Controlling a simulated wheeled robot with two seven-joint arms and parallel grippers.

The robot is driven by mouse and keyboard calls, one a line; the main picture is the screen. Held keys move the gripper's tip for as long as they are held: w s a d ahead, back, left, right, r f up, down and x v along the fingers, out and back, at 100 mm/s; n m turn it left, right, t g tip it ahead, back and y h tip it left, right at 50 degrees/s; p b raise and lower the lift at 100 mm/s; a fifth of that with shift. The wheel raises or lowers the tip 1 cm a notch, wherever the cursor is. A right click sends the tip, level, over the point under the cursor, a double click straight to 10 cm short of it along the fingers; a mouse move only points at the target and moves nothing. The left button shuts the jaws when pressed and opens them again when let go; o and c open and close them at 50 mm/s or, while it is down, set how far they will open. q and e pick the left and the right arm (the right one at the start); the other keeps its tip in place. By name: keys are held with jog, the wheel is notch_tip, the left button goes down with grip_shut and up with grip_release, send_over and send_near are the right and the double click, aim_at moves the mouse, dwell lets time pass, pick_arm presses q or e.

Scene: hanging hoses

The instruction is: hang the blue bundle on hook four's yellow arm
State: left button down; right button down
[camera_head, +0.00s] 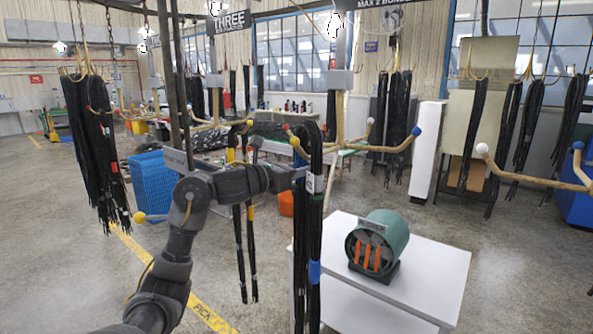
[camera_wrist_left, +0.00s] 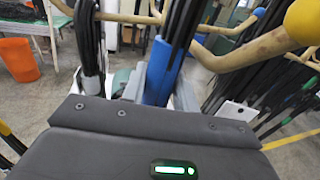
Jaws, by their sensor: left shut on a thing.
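A black hose bundle with a blue band (camera_head: 315,272) hangs down from my left gripper (camera_head: 303,180), which is shut on it near its upper part. The blue band also shows in the left wrist view (camera_wrist_left: 160,72). The bundle's bent top is close beside the hook's yellow-tipped arm (camera_head: 294,141). That arm's yellow ball is near and large in the left wrist view (camera_wrist_left: 305,20), right of the bundle. I cannot tell whether the top lies over the arm. The same hook has red, white and blue tips. Its number is not readable. My right gripper is not in view.
A white table (camera_head: 420,268) with a green drum (camera_head: 383,240) stands beside the bundle. A yellow-marked black bundle (camera_head: 240,225) hangs to its left. Other hooks carry black hoses (camera_head: 95,140). A white-tipped hook arm (camera_head: 482,148) reaches in at right. An orange bin (camera_wrist_left: 18,60) stands behind.

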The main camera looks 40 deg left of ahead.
pick_arm(q)
jog(key=shift+w+a+f+b, duration=0.1)
jog(key=shift+w+f+b, duration=0.35)
jog(key=shift+f+b, duration=0.45)
jog(key=shift+w+f+b, duration=0.45)
jog(key=shift+f+b, duration=0.35)
jog(key=shift+b, duration=0.1)
jog(key=shift+w+f+b, duration=0.15)
jog(key=shift+f+b, duration=0.4)
jog(key=shift+w+f+b, duration=0.15)
jog(key=shift+f+b, duration=0.4)
jog(key=c, duration=1)
grip_release()
jog(key=shift+s, duration=0.1)
jog(key=shift+f, duration=0.25)
jog(key=b, duration=0.6)
send_near(305, 188)
jog(key=w+a, duration=0.1)
jog(key=a, duration=0.1)
jog(key=shift+w+f, duration=0.15)
jog(key=shift+f, duration=0.25)
